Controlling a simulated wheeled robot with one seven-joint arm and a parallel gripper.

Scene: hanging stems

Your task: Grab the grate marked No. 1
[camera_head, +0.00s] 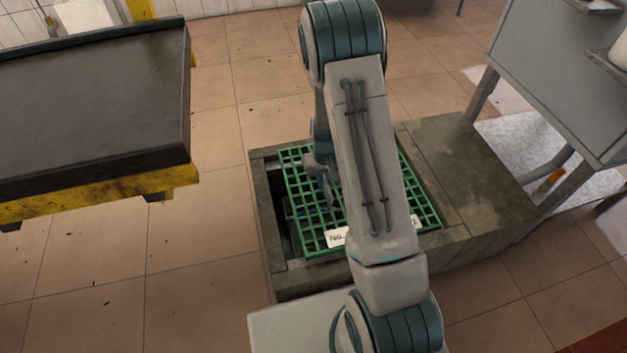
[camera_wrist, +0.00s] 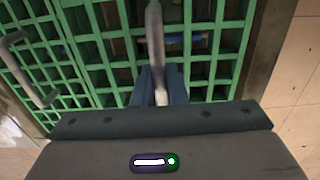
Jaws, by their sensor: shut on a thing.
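Two green lattice grates lie over a stone-rimmed pit. The left grate (camera_head: 300,213) carries a white label (camera_head: 337,237) reading "No."; my arm hides its digit. The right grate (camera_head: 424,208) is partly behind my arm, and only an edge of its label (camera_head: 415,222) shows. My gripper (camera_head: 327,190) is over the left grate. In the wrist view, my gripper (camera_wrist: 159,82) is shut on a grey bar handle (camera_wrist: 154,35) of the grate below it (camera_wrist: 215,45). The other grate (camera_wrist: 55,58) has its own grey handle (camera_wrist: 28,72). I cannot tell whether the held grate is raised.
The stone rim (camera_head: 262,205) surrounds the pit, with a dark gap along its left side. A black-topped table with a yellow edge (camera_head: 95,110) stands at left. A grey metal stand (camera_head: 560,80) is at right. Tiled floor (camera_head: 200,235) between table and pit is clear.

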